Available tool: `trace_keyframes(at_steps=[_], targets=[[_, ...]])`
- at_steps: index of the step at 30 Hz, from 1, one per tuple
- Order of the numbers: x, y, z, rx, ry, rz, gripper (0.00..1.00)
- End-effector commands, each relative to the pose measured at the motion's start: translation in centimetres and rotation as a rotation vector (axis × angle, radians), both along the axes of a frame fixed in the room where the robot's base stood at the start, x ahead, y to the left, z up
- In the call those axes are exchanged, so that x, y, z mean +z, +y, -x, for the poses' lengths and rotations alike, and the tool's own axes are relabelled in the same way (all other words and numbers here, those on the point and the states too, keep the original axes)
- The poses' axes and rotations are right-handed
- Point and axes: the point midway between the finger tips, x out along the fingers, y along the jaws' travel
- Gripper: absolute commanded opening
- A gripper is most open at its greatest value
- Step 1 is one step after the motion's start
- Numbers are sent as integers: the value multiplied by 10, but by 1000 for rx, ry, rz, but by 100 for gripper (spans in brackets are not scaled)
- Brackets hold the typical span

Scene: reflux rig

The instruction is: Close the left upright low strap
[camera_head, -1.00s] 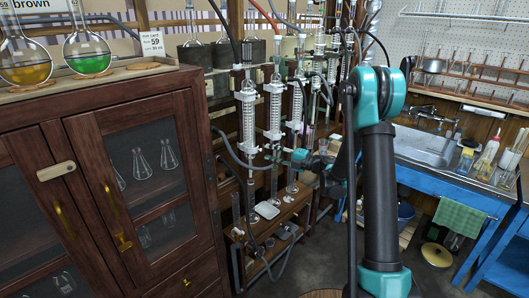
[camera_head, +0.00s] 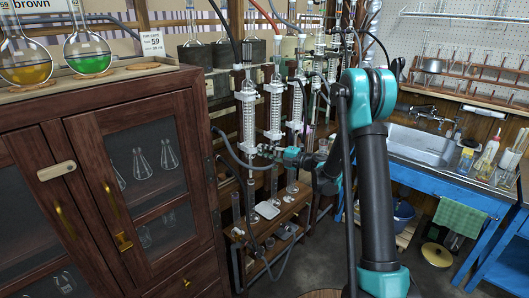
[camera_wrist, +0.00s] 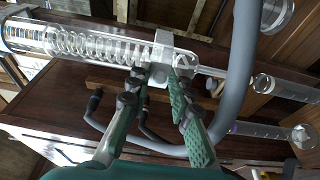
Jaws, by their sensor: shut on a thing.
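The left upright carries a coiled glass condenser (camera_head: 248,112), which lies sideways across the top of the wrist view (camera_wrist: 85,42). The low strap (camera_wrist: 163,46) is a pale clamp around the condenser's lower end. My gripper (camera_wrist: 159,82) has its green fingers on either side of the strap's lower part, shut on it. In the head view my gripper (camera_head: 272,153) is at the condenser's lower end, and the strap is too small there to judge. The fingertips partly cover the strap, so I cannot tell whether it is fully closed.
A thick grey hose (camera_wrist: 243,75) curves close beside my gripper in the wrist view. More glass condensers (camera_head: 274,108) stand to the right on the rack. A lower shelf (camera_head: 262,228) holds small glassware. A wooden cabinet (camera_head: 150,110) stands at left, a sink (camera_head: 420,145) at right.

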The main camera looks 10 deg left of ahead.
Motion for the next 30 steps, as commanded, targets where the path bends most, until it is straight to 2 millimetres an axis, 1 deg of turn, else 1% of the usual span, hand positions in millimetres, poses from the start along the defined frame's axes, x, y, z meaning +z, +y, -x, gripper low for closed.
trace_keyframes(at_steps=[11,17,30], targets=[[0,0,0,4,-1,1,0],[-1,-1,-6,52,-1,1,0],[-1,3,-28,340,0,1,0]])
